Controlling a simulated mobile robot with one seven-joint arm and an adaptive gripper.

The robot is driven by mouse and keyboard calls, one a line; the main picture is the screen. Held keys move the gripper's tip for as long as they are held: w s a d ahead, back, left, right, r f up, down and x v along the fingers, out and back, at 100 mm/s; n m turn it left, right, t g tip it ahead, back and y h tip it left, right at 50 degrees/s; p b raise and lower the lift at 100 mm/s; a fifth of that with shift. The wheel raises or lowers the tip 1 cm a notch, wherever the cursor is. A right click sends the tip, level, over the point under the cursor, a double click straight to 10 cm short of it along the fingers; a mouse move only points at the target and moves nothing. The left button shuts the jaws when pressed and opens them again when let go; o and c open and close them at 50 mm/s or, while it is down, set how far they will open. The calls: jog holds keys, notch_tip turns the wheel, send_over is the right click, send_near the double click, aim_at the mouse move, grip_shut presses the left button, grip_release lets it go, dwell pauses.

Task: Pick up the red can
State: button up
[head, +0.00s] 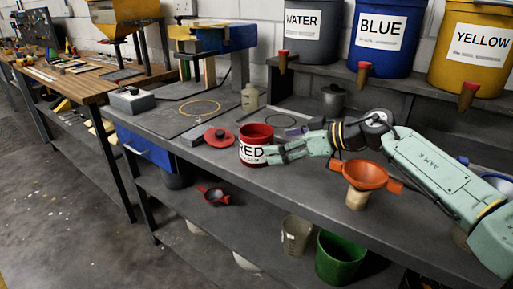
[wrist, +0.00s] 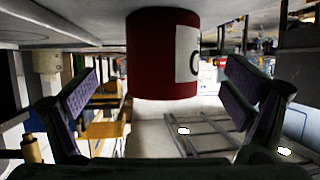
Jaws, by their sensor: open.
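The red can (head: 257,143) stands upright on the grey workbench in the head view, with a white label reading "RED". Its open top faces up. My gripper (head: 275,153) is at the can's right front side, with its fingers overlapping the lower part of the can in this view. In the wrist view the picture is upside down, and the red can (wrist: 162,55) lies between and ahead of the two open fingers of my gripper (wrist: 160,105). Gaps show on both sides between the can and the fingers.
A red lid (head: 219,137) lies left of the can. An orange funnel (head: 365,175) stands on the bench near my arm. Blue (head: 382,40), yellow (head: 474,50) and water (head: 313,30) buckets stand on the shelf behind. A small bottle (head: 250,97) stands behind the can.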

aim_at(261, 145)
jog(key=p+x, duration=0.2)
jog(key=x, duration=0.4)
jog(key=shift+s, duration=0.15)
jog(key=shift+c, duration=0.5)
jog(key=shift+r, duration=0.15)
jog(key=c, duration=1.8)
